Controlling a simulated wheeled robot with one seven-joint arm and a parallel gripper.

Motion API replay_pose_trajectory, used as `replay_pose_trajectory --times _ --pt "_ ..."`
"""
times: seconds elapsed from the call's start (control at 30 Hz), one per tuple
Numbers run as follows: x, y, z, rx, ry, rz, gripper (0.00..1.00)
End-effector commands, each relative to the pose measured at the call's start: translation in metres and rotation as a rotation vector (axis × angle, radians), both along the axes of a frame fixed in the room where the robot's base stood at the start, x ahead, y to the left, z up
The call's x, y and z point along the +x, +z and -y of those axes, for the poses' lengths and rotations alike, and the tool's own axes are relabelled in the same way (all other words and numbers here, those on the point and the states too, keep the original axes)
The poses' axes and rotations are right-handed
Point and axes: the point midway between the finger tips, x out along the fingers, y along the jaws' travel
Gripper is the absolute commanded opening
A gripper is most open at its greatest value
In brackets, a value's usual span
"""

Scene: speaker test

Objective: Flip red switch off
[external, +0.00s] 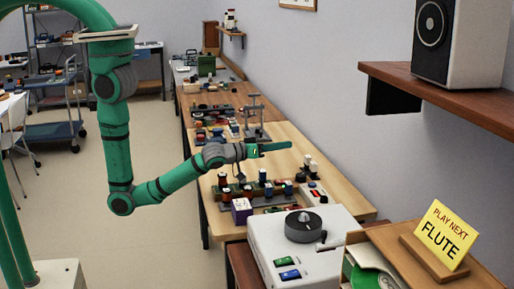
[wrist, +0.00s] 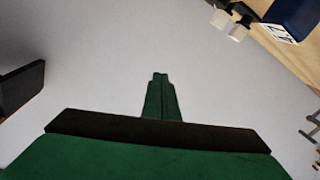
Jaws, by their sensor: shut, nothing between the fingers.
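My gripper (external: 289,144) is green and shut, with nothing between its fingers. It reaches out above the wooden workbench, pointing right toward the grey wall. In the wrist view its closed fingertips (wrist: 160,76) stand against the plain wall. A small pale box with a red part (external: 316,193) lies on the bench, below and to the right of my gripper. The red part may be the red switch, but it is too small to tell its position. No red switch shows in the wrist view.
White-topped parts (wrist: 229,22) and a dark blue block (wrist: 291,18) show in the wrist view. Several dark-capped items crowd the bench (external: 345,204). A white machine with a dark knob (external: 304,226) stands in front. A shelf (external: 440,84) bears a speaker (external: 474,42); a yellow sign (external: 441,233) reads "PLAY NEXT FLUTE".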

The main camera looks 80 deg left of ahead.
Motion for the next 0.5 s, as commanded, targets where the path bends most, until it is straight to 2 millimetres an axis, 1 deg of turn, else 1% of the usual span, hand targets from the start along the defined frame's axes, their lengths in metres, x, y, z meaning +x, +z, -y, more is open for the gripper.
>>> replay_pose_trajectory --times 0.03,0.2,0.3,0.5 --pt "0.013 0.008 -0.013 0.004 0.046 0.002 0.0" --pt "0.043 0.026 -0.061 0.007 0.207 -0.018 0.0" --pt "0.056 0.036 -0.089 -0.003 0.302 -0.036 0.0" --pt "0.073 0.051 -0.14 -0.052 0.483 -0.089 0.0"
